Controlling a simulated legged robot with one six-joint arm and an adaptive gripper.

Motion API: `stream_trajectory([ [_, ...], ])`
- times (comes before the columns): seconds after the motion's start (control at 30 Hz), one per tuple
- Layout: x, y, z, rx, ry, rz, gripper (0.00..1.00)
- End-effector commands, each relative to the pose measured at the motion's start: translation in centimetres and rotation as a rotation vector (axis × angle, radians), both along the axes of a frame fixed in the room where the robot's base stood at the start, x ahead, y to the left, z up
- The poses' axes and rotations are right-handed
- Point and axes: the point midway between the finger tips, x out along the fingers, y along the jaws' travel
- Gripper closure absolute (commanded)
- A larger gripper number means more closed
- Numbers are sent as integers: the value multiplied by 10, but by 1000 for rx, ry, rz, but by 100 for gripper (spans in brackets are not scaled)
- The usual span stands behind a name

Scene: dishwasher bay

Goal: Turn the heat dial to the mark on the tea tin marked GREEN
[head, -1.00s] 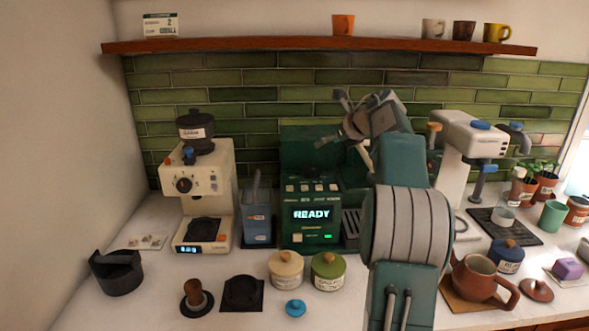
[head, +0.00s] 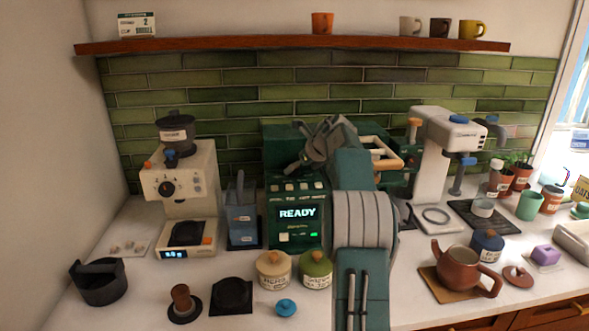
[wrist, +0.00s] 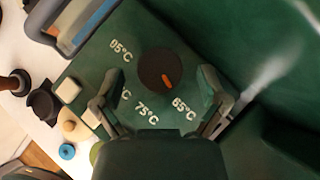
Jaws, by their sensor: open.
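The heat dial (wrist: 152,68) is a dark round knob with an orange pointer on the green machine. In the wrist view the pointer aims to the lower right, toward the 65°C mark (wrist: 183,108). Marks for 75°C (wrist: 147,112) and 95°C (wrist: 121,50) also show; another is partly hidden by a finger. My gripper (head: 305,160) is open above the machine, its fingers on either side of the dial in the wrist view; contact cannot be told. The green-lidded tin (head: 315,271) stands on the counter in front; its label is too small to read.
The green machine's display (head: 297,213) reads READY. A cream tin (head: 274,270) stands beside the green-lidded tin, and a blue tin (head: 487,247) stands farther right by a brown teapot (head: 460,270). A blue container (head: 242,222) stands left of the machine.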

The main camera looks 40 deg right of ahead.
Motion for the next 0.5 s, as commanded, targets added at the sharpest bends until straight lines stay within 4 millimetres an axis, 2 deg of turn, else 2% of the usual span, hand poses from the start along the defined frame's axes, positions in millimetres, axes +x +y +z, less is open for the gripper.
stream_trajectory([
  [0.1, 5, 0, -6, 1, 0, -1, 8],
  [0.37, 6, 0, -7, 2, -1, -1, 8],
  [0.4, 6, 0, -7, 2, -1, -1, 17],
  [0.47, 6, 0, -7, 2, -1, -1, 43],
  [0.5, 6, 0, -7, 2, -1, -1, 61],
])
